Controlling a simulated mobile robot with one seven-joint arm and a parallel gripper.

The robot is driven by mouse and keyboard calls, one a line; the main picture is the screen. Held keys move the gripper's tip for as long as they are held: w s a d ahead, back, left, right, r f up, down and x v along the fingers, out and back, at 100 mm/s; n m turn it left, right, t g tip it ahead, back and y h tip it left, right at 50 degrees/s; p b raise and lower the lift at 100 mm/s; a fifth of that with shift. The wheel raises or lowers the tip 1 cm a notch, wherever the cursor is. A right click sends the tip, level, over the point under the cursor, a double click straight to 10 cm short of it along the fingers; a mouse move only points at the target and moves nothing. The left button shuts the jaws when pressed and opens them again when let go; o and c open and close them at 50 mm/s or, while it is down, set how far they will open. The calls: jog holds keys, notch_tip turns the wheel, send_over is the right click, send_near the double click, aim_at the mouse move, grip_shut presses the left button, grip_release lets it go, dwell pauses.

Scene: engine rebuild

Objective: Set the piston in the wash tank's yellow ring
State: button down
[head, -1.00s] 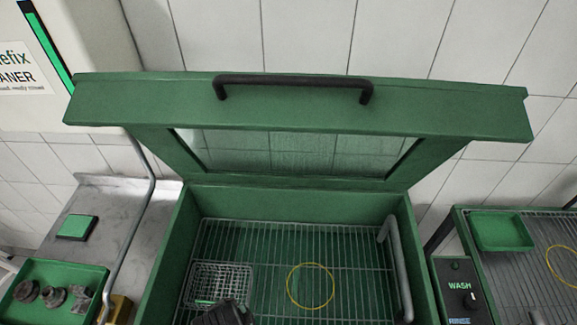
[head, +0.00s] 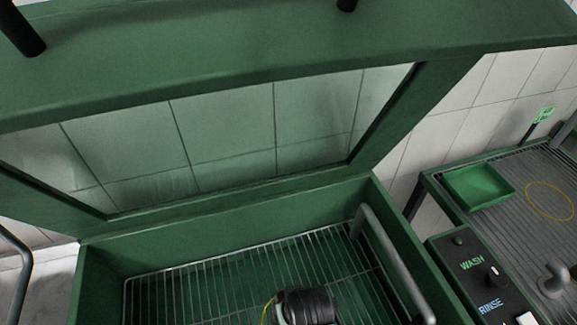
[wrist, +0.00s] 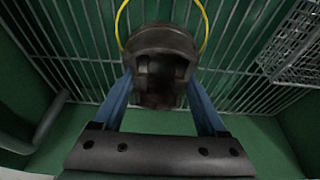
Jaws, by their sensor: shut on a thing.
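My gripper (wrist: 159,82) is shut on the piston (wrist: 160,42), a dark round part held between the two blue fingers in the wrist view. The yellow ring (wrist: 205,28) shows behind the piston, which covers much of it. The piston appears above the wire rack; I cannot tell its height. In the head view, a dark part of my arm's end covers most of the ring, leaving a yellow sliver (head: 266,311). The piston is not clearly visible there. The green wash tank (head: 235,243) has its lid (head: 270,60) raised.
A grey pipe (head: 393,262) runs along the tank's right side. The wire rack (head: 190,282) covers the tank floor. A small wire basket (wrist: 300,50) stands at the right in the wrist view. A control box (head: 480,275) and a green tray (head: 478,187) are right of the tank.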

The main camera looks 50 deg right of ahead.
jog(key=shift+d+f, duration=0.1)
jog(key=shift+f, duration=2.35)
grip_release()
jog(key=shift+f, duration=0.2)
jog(key=p+v, duration=0.1)
jog(key=v, duration=1.1)
jog(key=shift+r, duration=0.25)
